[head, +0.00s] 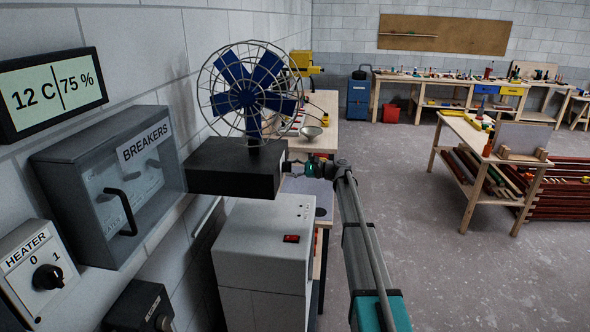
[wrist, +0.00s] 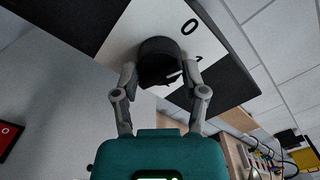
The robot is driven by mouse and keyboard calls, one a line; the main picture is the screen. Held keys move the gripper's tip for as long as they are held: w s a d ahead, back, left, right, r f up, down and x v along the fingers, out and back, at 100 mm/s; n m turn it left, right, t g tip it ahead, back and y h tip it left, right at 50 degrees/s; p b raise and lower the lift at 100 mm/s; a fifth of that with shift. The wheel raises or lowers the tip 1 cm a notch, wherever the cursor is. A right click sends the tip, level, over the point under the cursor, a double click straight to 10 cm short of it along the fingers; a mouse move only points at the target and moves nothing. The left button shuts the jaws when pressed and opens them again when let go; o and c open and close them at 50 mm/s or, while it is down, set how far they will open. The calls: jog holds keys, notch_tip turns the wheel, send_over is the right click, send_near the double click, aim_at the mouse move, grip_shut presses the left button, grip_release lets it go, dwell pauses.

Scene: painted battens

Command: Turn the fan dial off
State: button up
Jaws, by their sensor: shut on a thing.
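The blue-bladed fan (head: 252,85) in a wire cage stands on a dark box base (head: 228,170) in the head view. My gripper (head: 290,166) is at the right side of that base. In the wrist view, the black fan dial (wrist: 158,58) sits on a white plate (wrist: 195,45) marked with a 0. My gripper's two fingers (wrist: 160,80) are closed on the dial from both sides. A small pale mark shows near the dial's lower right edge; I cannot tell which setting it points to. The dial is hidden in the head view.
A grey cabinet with a red switch (head: 291,239) stands below the fan. On the left wall are a breakers box (head: 75,190), a heater dial (head: 47,277) and a display (head: 50,92). A workbench (head: 322,103) stands behind. Open floor (head: 400,180) lies to the right.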

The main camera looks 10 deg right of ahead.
jog(key=shift+s+a+n, duration=0.15)
jog(key=shift+n, duration=0.65)
jog(key=shift+s+a+n, duration=0.1)
jog(key=shift+n, duration=0.7)
jog(key=o, duration=1.2)
jog(key=shift+a, duration=0.15)
jog(key=shift+c, duration=0.2)
jog(key=shift+w+d, duration=0.1)
jog(key=shift+d, duration=0.1)
jog(key=shift+d, duration=0.15)
